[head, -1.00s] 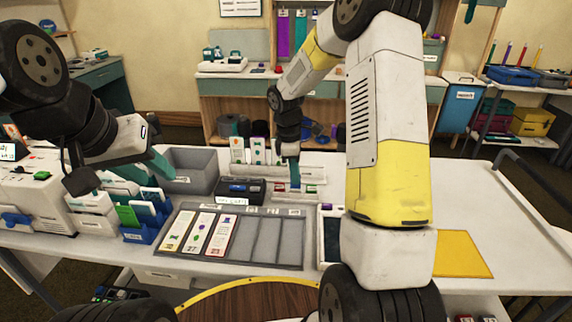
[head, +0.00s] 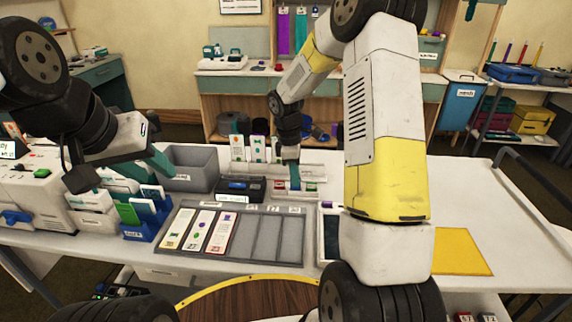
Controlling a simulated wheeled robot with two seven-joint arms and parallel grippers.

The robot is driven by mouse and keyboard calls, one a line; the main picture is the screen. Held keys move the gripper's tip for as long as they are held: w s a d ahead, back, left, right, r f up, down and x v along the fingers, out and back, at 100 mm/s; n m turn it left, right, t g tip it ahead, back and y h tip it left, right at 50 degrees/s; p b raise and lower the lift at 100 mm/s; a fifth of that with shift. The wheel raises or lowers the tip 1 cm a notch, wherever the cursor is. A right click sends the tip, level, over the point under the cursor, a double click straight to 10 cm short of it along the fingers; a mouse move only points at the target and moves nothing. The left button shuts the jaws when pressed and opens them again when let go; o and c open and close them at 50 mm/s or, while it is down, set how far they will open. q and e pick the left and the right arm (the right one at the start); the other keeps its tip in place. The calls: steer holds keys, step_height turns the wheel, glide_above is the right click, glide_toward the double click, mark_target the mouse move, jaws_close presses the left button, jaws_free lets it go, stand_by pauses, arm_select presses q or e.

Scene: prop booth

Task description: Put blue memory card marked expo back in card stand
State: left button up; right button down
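My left gripper (head: 120,170) is open, its teal fingers spread above the file holders at the left of the table. My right gripper (head: 293,176) points down at a low white stand (head: 308,196) at the back middle of the table. Small red and green pieces show beside its teal fingertip, and I cannot tell whether it holds anything. A blue rack (head: 139,233) at the left holds upright cards, one green (head: 128,213) and some blue and white (head: 152,192). I cannot read "expo" on any card, and I cannot pick out the named blue memory card.
A grey tray (head: 268,254) with several slots holds 3 printed strips on its left side. Behind it are a dark box (head: 240,189) and a grey bin (head: 192,168). My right arm hides part of the table. A yellow mat (head: 460,252) lies at the right.

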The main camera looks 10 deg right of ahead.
steer(key=shift+f, duration=0.6)
steer(key=c, duration=1.5)
jaws_free()
steer(key=shift+c, duration=0.2)
steer(key=r, duration=0.5)
steer(key=a+r, duration=0.1)
steer(key=r, duration=0.1)
steer(key=shift+w+r, duration=0.15)
steer(key=shift+r, duration=0.2)
